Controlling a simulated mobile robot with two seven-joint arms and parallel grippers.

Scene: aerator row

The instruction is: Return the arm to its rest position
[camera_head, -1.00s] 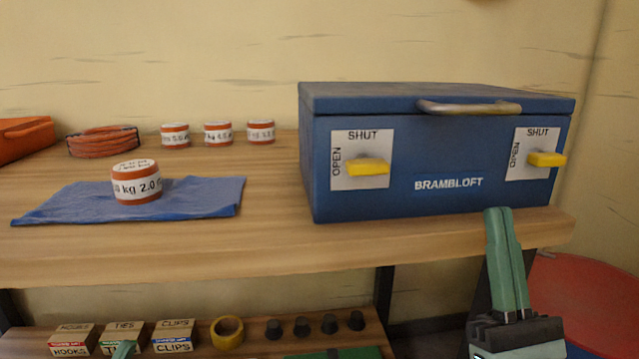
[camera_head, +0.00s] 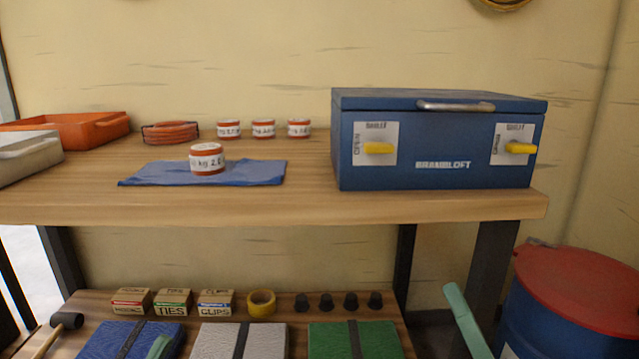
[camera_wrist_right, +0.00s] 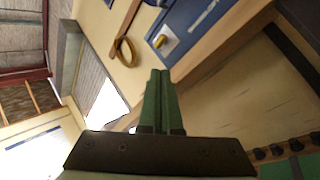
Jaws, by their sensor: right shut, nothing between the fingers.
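My right gripper (camera_head: 457,300) shows its green fingers at the lower right of the head view, below the shelf top and left of a drum. In the right wrist view the fingers (camera_wrist_right: 158,98) lie together with nothing between them. A green tip (camera_head: 160,347) at the bottom left of the head view looks like my left gripper; its jaws cannot be made out. The blue BRAMBLOFT box (camera_head: 440,160) stands on the shelf top with its lid down. Its left yellow handle (camera_head: 378,148) and right yellow handle (camera_head: 521,148) lie level.
A red-lidded blue drum (camera_head: 580,290) stands beside the shelf at right. The lower shelf holds small boxes, yellow tape (camera_head: 262,303) and strapped cases. Orange (camera_head: 80,130) and white (camera_head: 30,155) trays are at left.

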